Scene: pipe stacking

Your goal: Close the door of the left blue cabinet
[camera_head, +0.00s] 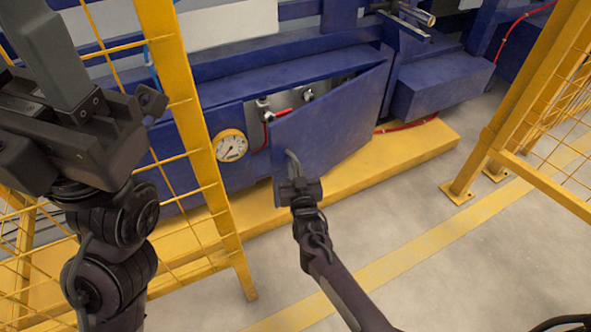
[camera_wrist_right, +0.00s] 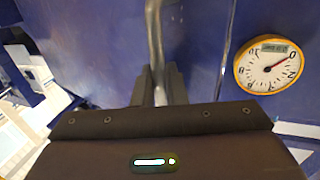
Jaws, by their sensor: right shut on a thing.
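The blue cabinet (camera_head: 200,150) stands behind the yellow fence, with its blue door (camera_head: 335,118) swung partly open. Inside the opening I see a grey panel with red-handled fittings. My right gripper (camera_head: 294,176) is at the door's lower left and is shut on the curved metal door handle (camera_head: 292,160). In the right wrist view the handle (camera_wrist_right: 154,40) runs down between the fingers (camera_wrist_right: 158,85). My left gripper (camera_head: 60,125) is raised at the upper left, away from the door; its fingertips are not clear enough to tell its opening.
A round yellow gauge (camera_head: 230,146) sits left of the door, and it also shows in the right wrist view (camera_wrist_right: 268,66). Yellow fence posts stand at the left (camera_head: 190,110) and right (camera_head: 520,95). A yellow plinth (camera_head: 410,148) runs below the cabinet. The grey floor (camera_head: 400,215) in front is clear.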

